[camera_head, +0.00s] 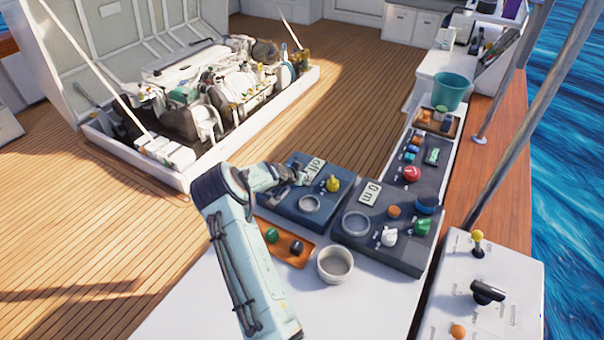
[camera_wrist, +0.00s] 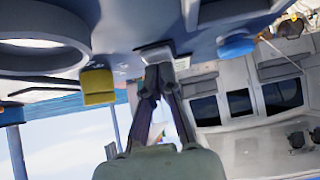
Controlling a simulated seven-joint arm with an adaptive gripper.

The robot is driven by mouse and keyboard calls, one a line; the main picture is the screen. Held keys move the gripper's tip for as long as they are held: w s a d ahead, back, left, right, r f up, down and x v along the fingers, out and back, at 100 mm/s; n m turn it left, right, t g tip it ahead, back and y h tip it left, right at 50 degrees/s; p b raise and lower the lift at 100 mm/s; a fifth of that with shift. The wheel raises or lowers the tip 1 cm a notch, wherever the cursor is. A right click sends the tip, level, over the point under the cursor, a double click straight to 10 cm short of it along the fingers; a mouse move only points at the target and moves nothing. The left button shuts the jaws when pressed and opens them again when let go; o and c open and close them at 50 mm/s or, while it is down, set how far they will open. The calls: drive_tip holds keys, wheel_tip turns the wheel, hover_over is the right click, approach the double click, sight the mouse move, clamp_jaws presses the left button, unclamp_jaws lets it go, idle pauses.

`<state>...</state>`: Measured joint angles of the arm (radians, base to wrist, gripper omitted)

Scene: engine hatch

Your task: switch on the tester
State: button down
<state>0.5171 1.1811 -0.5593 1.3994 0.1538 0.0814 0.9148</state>
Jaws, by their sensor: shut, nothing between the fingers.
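A dark blue box (camera_head: 288,205) stands on the white bench, with a white display (camera_head: 313,169), a yellow knob (camera_head: 333,184) and a round recess (camera_head: 310,204) on its top. It looks like the tester, but I can read no name on it. My gripper (camera_head: 297,178) is shut and empty at the box's left side, by the display. In the wrist view, my fingertips (camera_wrist: 160,72) are close to a small pale switch-like part (camera_wrist: 156,50) on a blue-grey panel. I cannot tell whether they touch it. The yellow knob (camera_wrist: 98,84) and a blue knob (camera_wrist: 237,45) flank them.
Right of the blue box is a dark grey box (camera_head: 350,240) with several knobs. An orange tray (camera_head: 268,228) and a white cup (camera_head: 335,264) stand in front. A teal bucket (camera_head: 452,92) is farther back. The bench's front left is clear.

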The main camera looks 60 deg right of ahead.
drive_tip(key=r, duration=0.2)
drive_tip(key=a+r, duration=0.1)
drive_tip(key=r, duration=0.1)
drive_tip(key=shift+r, duration=0.3)
drive_tip(key=v, duration=0.9)
drive_tip(key=shift+a+f, duration=0.35)
drive_tip(key=shift+a, duration=0.05)
drive_tip(key=shift+d+r+h, duration=0.25)
drive_tip(key=shift+d+h, duration=0.35)
drive_tip(key=shift+d, duration=0.05)
